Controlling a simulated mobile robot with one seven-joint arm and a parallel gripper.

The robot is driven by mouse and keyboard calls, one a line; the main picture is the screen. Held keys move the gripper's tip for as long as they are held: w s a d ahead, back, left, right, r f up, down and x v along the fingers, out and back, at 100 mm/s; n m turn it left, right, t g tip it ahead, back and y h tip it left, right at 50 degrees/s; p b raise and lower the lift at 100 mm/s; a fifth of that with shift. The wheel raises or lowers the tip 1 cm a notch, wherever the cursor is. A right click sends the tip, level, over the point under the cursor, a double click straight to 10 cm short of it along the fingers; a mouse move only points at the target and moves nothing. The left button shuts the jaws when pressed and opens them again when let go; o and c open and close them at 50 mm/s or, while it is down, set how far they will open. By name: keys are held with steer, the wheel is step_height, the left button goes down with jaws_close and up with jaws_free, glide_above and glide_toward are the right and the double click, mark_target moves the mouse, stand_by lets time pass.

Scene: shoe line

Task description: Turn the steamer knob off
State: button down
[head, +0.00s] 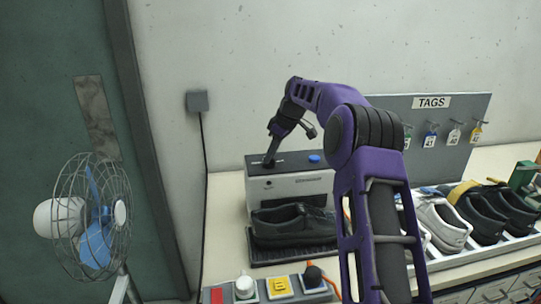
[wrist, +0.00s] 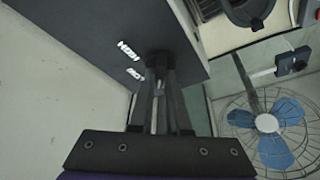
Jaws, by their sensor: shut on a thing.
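The steamer (head: 292,186) is a pale box with a dark top, standing on the bench against the wall. My gripper (head: 268,162) reaches down to the left part of its top. In the wrist view my gripper (wrist: 159,80) is shut on the dark steamer knob (wrist: 160,57), which is mostly hidden between the fingertips. White lettering (wrist: 128,49) lies on the dark top beside the knob, upside down; it seems to read HIGH and LOW. No off mark and no pointer on the knob can be made out.
A blue button (head: 314,159) sits on the steamer's top, right of my gripper. A black shoe (head: 292,225) stands on a dark tray in front. Several shoes line a rack (head: 480,252) at right. A fan (head: 95,220) stands at left. Small controls (head: 280,287) sit at the front.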

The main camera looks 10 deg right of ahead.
steer(key=shift+d+n+g, duration=0.1)
steer(key=shift+n+g, duration=0.2)
steer(key=shift+n, duration=0.5)
steer(key=c, duration=0.9)
jaws_free()
steer(key=shift+r, duration=0.1)
steer(key=v, duration=1.1)
steer(key=shift+d+r, duration=0.25)
steer(key=shift+r, duration=0.05)
